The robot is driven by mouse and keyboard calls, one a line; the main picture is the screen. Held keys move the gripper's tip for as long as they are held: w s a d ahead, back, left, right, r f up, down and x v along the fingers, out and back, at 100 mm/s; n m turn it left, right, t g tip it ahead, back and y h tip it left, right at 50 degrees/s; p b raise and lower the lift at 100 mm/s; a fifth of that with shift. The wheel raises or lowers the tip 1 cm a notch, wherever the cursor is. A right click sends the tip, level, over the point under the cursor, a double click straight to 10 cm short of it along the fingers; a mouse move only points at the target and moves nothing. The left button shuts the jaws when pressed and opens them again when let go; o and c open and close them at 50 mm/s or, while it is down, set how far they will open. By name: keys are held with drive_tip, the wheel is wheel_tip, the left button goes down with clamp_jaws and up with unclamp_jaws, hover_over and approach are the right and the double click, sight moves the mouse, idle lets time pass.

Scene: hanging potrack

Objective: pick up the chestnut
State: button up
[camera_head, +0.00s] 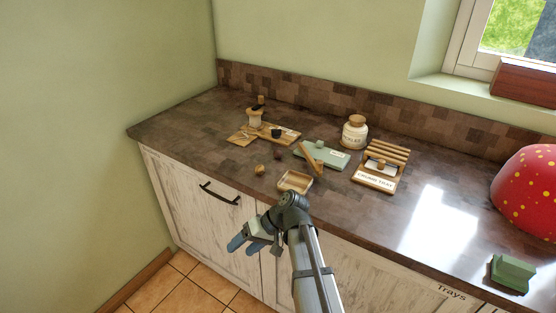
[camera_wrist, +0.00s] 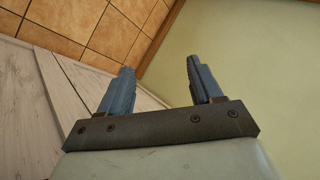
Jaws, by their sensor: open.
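Two small round things lie on the dark countertop (camera_head: 225,170) in the head view. One is a tan-brown nut-like thing (camera_head: 259,170) near the front edge, left of a small wooden tray. The other is a darker brown ball (camera_head: 277,155) just behind it. I cannot tell which is the chestnut at this size. My gripper (camera_head: 245,246) is open and empty, in front of the counter and below its edge, apart from both. In the wrist view my two blue fingers (camera_wrist: 158,88) are spread, with nothing between them; no nut shows there.
The small wooden tray (camera_head: 283,186) stands near the front edge. Behind are wooden boards (camera_head: 241,138), a green board (camera_head: 333,161), a jar (camera_head: 354,137) and a slatted wooden rack (camera_head: 385,150). A red dotted object (camera_head: 528,190) stands right. The left countertop is clear.

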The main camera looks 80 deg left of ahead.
drive_tip(key=s+a+r+n+t+y, duration=0.2)
drive_tip(key=s+a+r+n, duration=0.1)
drive_tip(key=a+r, duration=1.1)
drive_tip(key=w+a+r+t+y, duration=0.1)
drive_tip(key=w+a+r+t, duration=0.3)
drive_tip(key=w, duration=0.7)
drive_tip(key=w+a+r+t+y, duration=0.1)
drive_tip(key=w+a+r, duration=0.5)
drive_tip(key=w, duration=0.5)
hover_over(279, 151)
drive_tip(key=d, duration=0.2)
drive_tip(key=f, duration=0.4)
drive_tip(key=w+f, duration=0.1)
drive_tip(key=f, duration=0.2)
drive_tip(key=shift+a, duration=0.15)
drive_tip(key=shift+d+x, duration=0.15)
drive_tip(key=shift+x, duration=1.15)
drive_tip(key=shift+d+x, duration=0.15)
drive_tip(key=shift+x, duration=1.2)
drive_tip(key=shift+s, duration=0.1)
drive_tip(key=shift+c, duration=0.2)
drive_tip(key=c, duration=1.1)
